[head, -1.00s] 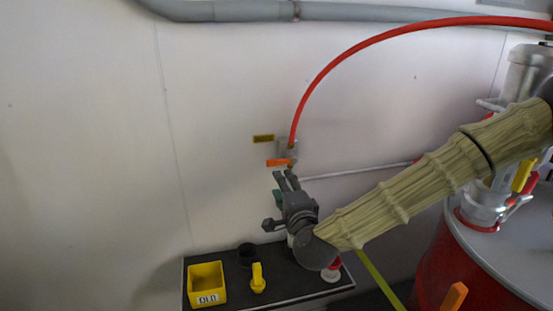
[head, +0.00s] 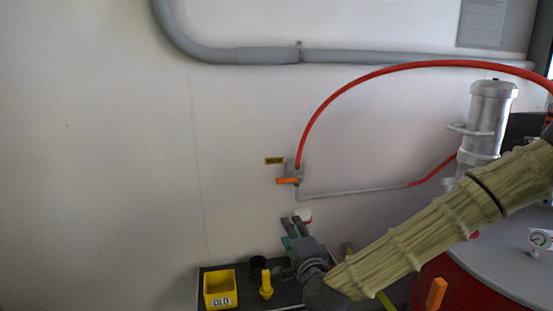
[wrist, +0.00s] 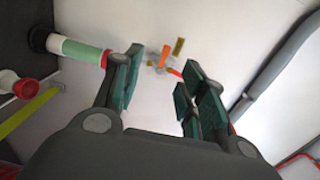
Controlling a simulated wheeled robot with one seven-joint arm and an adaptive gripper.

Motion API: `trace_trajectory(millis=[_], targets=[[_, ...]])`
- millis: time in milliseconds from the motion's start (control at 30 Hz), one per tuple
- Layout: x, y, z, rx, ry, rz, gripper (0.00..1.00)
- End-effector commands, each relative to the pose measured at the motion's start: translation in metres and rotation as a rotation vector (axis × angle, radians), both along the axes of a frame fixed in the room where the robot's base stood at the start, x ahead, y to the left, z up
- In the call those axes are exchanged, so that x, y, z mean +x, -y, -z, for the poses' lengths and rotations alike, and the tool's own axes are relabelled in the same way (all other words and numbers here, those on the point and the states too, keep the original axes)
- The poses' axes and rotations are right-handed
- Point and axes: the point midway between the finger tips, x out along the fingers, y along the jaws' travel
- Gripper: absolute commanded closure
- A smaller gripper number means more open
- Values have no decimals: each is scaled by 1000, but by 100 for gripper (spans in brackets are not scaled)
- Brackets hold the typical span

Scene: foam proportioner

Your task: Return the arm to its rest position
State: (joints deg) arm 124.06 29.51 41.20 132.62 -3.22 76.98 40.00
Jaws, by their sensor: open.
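My gripper (head: 292,226) is open, with dark jaws and green pads, in the lower middle of the head view. It is in front of the wall, below the orange-handled valve (head: 288,181) and above the dark shelf. My tan-sleeved arm reaches it from the right. In the wrist view the gap between the fingers (wrist: 162,75) is empty. The valve's orange lever (wrist: 165,55) shows beyond the gap, apart from the fingers. My wrist hides part of the shelf.
A dark shelf (head: 285,293) holds a yellow bin (head: 220,290) labelled OLD, a yellow handled piece (head: 266,285) and a black cup (head: 257,267). A red hose (head: 345,88) arches above the valve. A red drum (head: 465,288) stands at right. The wall at left is clear.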

Motion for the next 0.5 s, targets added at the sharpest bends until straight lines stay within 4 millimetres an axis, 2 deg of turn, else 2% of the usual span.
trace_trajectory(millis=[267, 367, 500], targets=[[-16, -4, 57, -123, -93, -51, 59], [-26, -5, 84, -180, -138, -78, 59], [-48, -4, 132, -286, -220, -134, 59]])
